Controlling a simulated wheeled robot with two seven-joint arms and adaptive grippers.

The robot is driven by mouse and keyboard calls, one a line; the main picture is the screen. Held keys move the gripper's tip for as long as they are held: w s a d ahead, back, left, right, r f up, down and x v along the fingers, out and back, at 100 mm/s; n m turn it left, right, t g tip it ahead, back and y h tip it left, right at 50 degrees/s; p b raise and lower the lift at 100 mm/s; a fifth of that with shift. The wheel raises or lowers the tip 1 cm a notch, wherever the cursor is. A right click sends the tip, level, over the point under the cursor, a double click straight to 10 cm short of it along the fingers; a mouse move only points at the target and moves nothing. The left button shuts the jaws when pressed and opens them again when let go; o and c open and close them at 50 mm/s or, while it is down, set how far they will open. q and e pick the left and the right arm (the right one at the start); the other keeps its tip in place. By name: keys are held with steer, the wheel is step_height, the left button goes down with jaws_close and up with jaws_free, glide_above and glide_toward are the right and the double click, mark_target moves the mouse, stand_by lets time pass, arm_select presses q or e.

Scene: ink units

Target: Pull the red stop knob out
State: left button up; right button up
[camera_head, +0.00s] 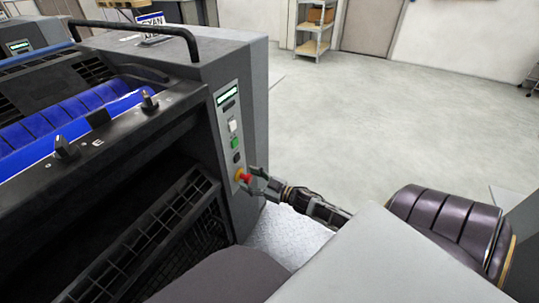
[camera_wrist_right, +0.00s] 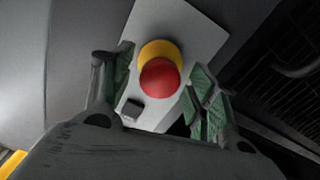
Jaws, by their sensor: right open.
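The red stop knob (camera_head: 245,177) sits on a yellow collar low on the control panel of the grey ink unit. In the right wrist view the red knob (camera_wrist_right: 159,78) and its yellow collar (camera_wrist_right: 158,49) lie between my right gripper's fingers. My right gripper (camera_head: 260,182) is open, with one finger on each side of the knob; it also shows in the wrist view (camera_wrist_right: 158,88). I see a gap between each finger pad and the knob. My left gripper is not in view.
Above the knob, the panel (camera_head: 229,122) carries a green button (camera_head: 234,143), a white button (camera_head: 232,126) and a small display (camera_head: 228,94). A dark guard grille (camera_head: 165,225) is left of the knob. Open floor (camera_head: 400,120) lies to the right.

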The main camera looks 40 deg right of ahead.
steer(key=v, duration=1.1)
steer(key=shift+s, duration=0.4)
steer(key=shift+d+f, duration=0.1)
stand_by(0.8)
steer(key=d+f+m+g+h, duration=0.2)
steer(key=d+f+g+h, duration=0.2)
steer(key=d+f+h, duration=0.45)
steer(key=s+a+f+m+g, duration=0.1)
steer(key=s+a+f+g, duration=0.6)
steer(key=s+a, duration=0.4)
arm_select(q)
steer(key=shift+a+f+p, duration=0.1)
steer(key=shift+p, duration=0.45)
arm_select(e)
steer(key=a+r+m+y, duration=0.1)
steer(key=a+r+y, duration=0.1)
steer(key=a, duration=0.9)
steer(key=a+r+m+y, duration=0.1)
steer(key=a+r+y, duration=0.1)
steer(key=a, duration=1)
steer(key=shift+w+r+y, duration=0.25)
steer(key=shift+r+y, duration=0.15)
steer(key=shift+y, duration=0.05)
